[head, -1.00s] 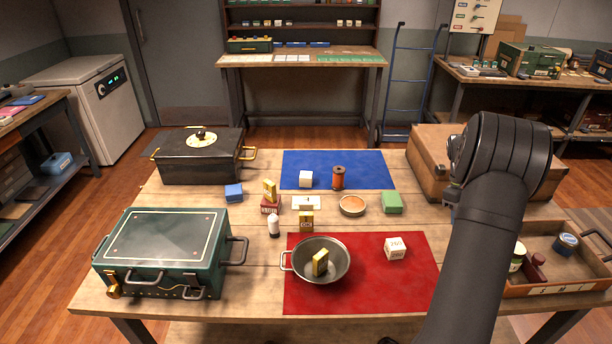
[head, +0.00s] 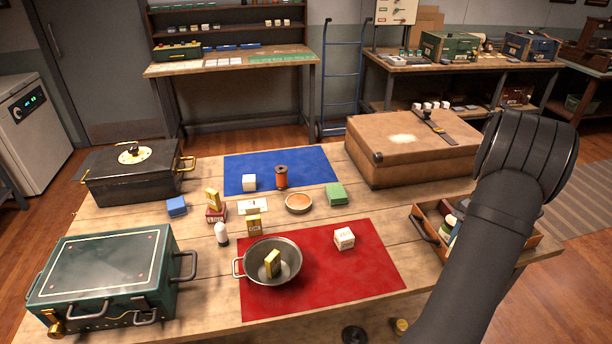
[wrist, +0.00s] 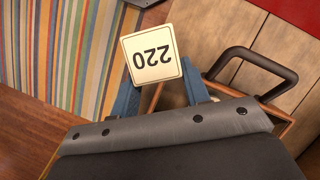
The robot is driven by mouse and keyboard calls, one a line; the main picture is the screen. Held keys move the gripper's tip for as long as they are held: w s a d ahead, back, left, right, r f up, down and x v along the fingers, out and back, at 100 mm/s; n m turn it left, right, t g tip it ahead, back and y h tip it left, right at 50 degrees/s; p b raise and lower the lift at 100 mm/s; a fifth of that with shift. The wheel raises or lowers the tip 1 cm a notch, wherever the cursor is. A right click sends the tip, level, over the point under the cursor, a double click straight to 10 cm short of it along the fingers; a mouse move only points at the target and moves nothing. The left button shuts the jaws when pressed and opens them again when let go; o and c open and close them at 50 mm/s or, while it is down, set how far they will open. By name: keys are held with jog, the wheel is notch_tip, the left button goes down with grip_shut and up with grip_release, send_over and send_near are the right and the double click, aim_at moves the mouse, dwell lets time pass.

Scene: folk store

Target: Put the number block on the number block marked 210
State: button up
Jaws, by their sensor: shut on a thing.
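My gripper (wrist: 160,91) is shut on a cream number block (wrist: 151,57), held between its blue fingers. The block's face reads 220, upside down in the wrist view. In the head view my arm hides the gripper and this block. A white block (head: 344,238) with faint reddish marks sits on the red mat (head: 368,276); its number is too small to read.
A metal pan (head: 296,262) holding a yellow box stands left of the marked block. A wooden tray (head: 424,249) and a brown case (head: 380,162) are at the right. The tray's dark handle (wrist: 262,58) is close to the held block in the wrist view. Bare red mat surrounds the white block.

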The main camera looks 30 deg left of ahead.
jog(key=w+a+r+m+t+y, duration=0.1)
jog(key=w+a+m, duration=0.25)
jog(key=a, duration=0.65)
jog(key=w+a+r+m+t+y, duration=0.15)
jog(key=a+m, duration=0.25)
jog(key=a, duration=0.6)
jog(key=w+a+r+m+y, duration=0.1)
jog(key=w+a+m, duration=0.3)
jog(key=a, duration=0.6)
jog(key=s+a+m+t, duration=0.15)
jog(key=a+m, duration=0.25)
jog(key=a, duration=0.9)
jog(key=m+t, duration=0.2)
jog(key=m, duration=0.3)
send_over(250, 180)
jog(key=d, duration=0.1)
jog(key=f, duration=0.3)
jog(key=shift+s+d+f, duration=0.15)
jog(key=shift+s+f, duration=0.05)
jog(key=shift+f, duration=2.15)
jog(key=shift+f, duration=0.1)
jog(key=o, duration=1)
jog(key=shift+c, duration=0.2)
